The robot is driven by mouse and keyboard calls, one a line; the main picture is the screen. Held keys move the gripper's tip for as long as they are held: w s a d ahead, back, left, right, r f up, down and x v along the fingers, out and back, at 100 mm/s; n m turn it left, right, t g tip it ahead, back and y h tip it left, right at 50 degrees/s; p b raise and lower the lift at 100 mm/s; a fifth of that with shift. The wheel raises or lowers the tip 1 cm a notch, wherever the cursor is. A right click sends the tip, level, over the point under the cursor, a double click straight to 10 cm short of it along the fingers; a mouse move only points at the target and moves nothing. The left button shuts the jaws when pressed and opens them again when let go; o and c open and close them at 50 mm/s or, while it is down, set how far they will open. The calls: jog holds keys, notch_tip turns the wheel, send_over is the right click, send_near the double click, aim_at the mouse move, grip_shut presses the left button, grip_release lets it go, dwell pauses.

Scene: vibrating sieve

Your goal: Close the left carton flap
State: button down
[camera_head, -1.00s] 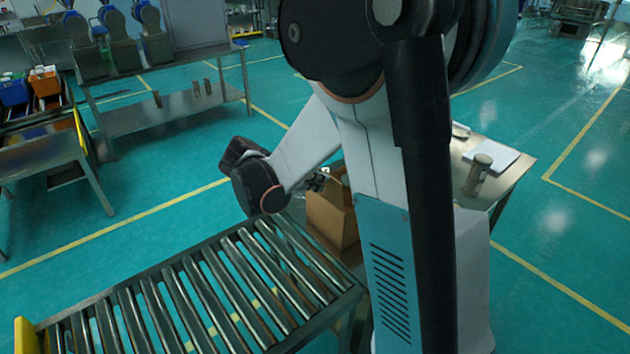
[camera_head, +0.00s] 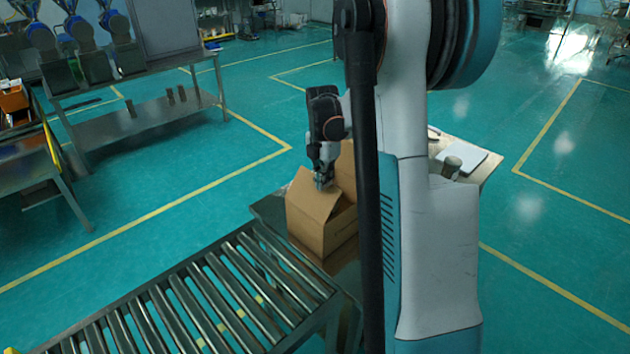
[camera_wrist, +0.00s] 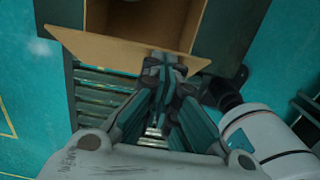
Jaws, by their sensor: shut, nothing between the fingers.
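The open brown carton (camera_head: 339,236) stands on the dark surface beyond the near end of the roller conveyor. Its left flap (camera_head: 311,199) is a slanted panel at the top left of the carton. The flap also shows in the wrist view (camera_wrist: 105,48) as a tan strip along the carton's opening. My gripper (camera_head: 322,183) points down at the flap's upper edge in the head view. In the wrist view my shut, empty fingertips (camera_wrist: 165,62) overlap the flap's edge; I cannot tell whether they touch it. My arm hides the carton's right side in the head view.
The roller conveyor (camera_head: 215,300) lies at the front left of the carton. A table with a metal cylinder (camera_head: 452,167) and a white sheet (camera_head: 470,158) stands behind my arm on the right. Open floor lies to the left and behind the carton.

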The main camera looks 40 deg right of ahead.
jog(key=d+f+b, duration=0.3)
jog(key=d+f, duration=0.4)
jog(key=shift+w+f+y, duration=0.3)
jog(key=shift+f, duration=0.1)
dwell(0.3)
jog(key=shift+r, duration=0.15)
dwell(0.4)
